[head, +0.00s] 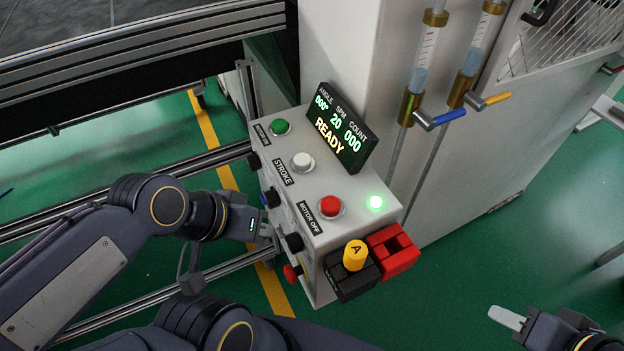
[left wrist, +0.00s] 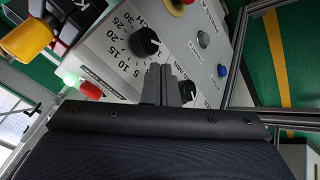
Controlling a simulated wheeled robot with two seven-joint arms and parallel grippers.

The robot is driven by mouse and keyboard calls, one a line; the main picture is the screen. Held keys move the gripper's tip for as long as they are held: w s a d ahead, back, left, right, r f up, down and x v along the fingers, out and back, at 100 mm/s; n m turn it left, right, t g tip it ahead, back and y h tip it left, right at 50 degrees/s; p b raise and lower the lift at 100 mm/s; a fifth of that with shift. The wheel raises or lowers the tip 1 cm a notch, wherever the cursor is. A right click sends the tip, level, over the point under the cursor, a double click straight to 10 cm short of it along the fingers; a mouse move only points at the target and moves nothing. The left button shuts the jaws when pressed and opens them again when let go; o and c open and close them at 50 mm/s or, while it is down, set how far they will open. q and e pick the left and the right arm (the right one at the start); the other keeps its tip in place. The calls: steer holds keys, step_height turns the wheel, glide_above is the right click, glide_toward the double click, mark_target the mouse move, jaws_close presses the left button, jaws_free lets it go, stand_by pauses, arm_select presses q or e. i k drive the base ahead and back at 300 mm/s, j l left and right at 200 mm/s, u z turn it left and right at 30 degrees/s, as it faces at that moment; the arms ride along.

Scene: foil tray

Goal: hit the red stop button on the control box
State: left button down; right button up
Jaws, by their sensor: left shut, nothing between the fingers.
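The control box (head: 345,240) stands in the middle of the head view. A red button (head: 331,206) labelled MOTOR OFF sits on its sloped top; it also shows in the left wrist view (left wrist: 90,90). A second red button (head: 291,273) with yellow around it is low on the front panel, and is cut off at the top of the left wrist view (left wrist: 187,2). My left gripper (head: 268,236) is shut and empty in front of the front panel, near its black knobs, apart from both red buttons. My right gripper (head: 507,318) is far to the right; its fingers are unclear.
The top also has a green button (head: 280,127), a white button (head: 302,161), a lit green lamp (head: 376,202) and a display reading READY (head: 338,130). A yellow knob (head: 355,254) and red block (head: 393,250) stick out at the near end. Metal rails (head: 200,168) run left.

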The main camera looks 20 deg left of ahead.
mark_target(291, 274)
steer(key=k+j+u, duration=0.15)
steer(key=u, duration=0.2)
steer(key=k+j+u, duration=0.3)
steer(key=j+u, duration=0.1)
steer(key=u, duration=0.35)
steer(key=j+u, duration=0.15)
steer(key=u, duration=0.25)
steer(key=k, duration=0.05)
